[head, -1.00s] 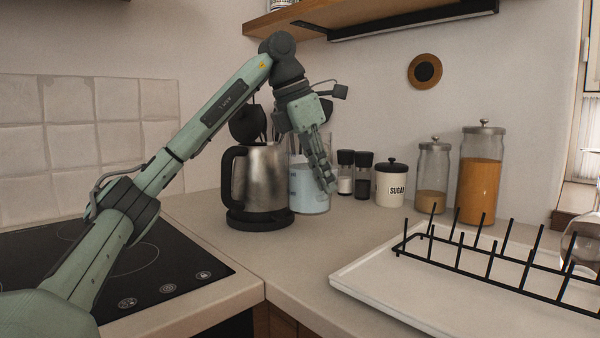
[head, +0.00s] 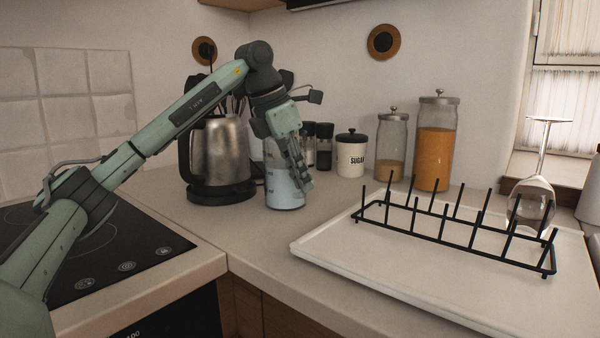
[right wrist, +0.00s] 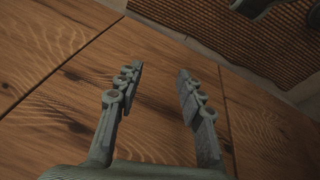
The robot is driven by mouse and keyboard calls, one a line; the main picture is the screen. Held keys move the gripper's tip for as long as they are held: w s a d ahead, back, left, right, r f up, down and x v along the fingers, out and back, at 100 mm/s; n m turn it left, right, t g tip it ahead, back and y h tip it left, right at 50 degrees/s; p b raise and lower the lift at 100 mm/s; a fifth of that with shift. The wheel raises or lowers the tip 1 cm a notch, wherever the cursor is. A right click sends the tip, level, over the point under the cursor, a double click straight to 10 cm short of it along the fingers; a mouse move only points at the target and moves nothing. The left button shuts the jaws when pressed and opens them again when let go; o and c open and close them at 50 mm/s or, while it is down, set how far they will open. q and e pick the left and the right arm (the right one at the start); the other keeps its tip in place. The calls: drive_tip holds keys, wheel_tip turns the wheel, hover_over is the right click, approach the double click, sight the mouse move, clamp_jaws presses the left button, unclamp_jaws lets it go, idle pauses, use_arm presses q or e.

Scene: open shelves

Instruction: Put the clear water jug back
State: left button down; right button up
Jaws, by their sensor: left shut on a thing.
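The clear water jug (head: 279,188), holding pale blue liquid, is upright over the counter, right of the steel kettle. My left gripper (head: 301,183) is shut on it from above and the right, and its fingers hide part of the jug's right side. I cannot tell if the jug's base touches the counter. My right gripper (right wrist: 156,93) shows in the right wrist view, open and empty, above a brown wooden surface.
The kettle (head: 222,152) stands close left of the jug. Behind are shakers (head: 324,147), a sugar pot (head: 351,155) and two jars (head: 435,146). A white tray (head: 345,262) with a black rack (head: 455,237) and an upside-down glass (head: 531,200) is at right. A hob (head: 110,250) is at left.

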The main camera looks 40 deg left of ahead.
drive_tip(key=shift+s+f, duration=0.1)
drive_tip(key=shift+f, duration=0.05)
use_arm(q)
drive_tip(key=c, duration=2)
unclamp_jaws()
drive_tip(key=shift+f, duration=0.15)
drive_tip(key=o, duration=0.4)
use_arm(e)
drive_tip(key=shift+d, duration=0.1)
